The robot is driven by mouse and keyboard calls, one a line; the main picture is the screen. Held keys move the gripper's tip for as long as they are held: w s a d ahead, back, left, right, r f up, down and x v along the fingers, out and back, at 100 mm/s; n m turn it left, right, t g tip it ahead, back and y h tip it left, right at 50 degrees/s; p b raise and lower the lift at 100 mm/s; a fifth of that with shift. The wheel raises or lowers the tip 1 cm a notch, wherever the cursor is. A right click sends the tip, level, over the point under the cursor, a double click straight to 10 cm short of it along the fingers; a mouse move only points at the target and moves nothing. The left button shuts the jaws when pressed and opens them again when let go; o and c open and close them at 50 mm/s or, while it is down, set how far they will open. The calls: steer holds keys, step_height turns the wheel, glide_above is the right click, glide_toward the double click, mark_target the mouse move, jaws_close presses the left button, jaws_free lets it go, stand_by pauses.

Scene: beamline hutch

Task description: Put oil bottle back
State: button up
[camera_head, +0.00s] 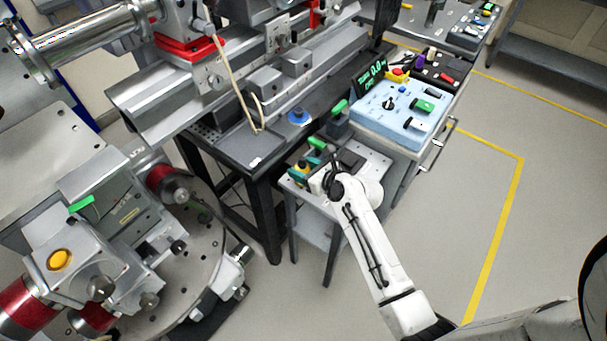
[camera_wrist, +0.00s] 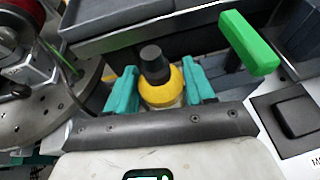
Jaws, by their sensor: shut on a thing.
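The oil bottle (camera_wrist: 163,92) has a yellow upper part and a black cap. In the wrist view it stands between the two teal fingers of my gripper (camera_wrist: 161,84), which is shut on it. In the head view a small yellow part of the bottle (camera_head: 301,167) shows beside my gripper (camera_head: 303,173), over the left part of a small grey side table (camera_head: 375,163). The bottle's lower part is hidden by my gripper. I cannot tell whether its base touches the table top.
A green handle (camera_wrist: 250,43) rises close to the right of the bottle. The dark bench (camera_head: 240,147) edges the back left. A round perforated base (camera_head: 190,265) stands left. Grey floor is open at right.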

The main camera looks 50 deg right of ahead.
steer(key=shift+f, duration=1.2)
steer(key=shift+f, duration=0.1)
steer(key=o, duration=0.9)
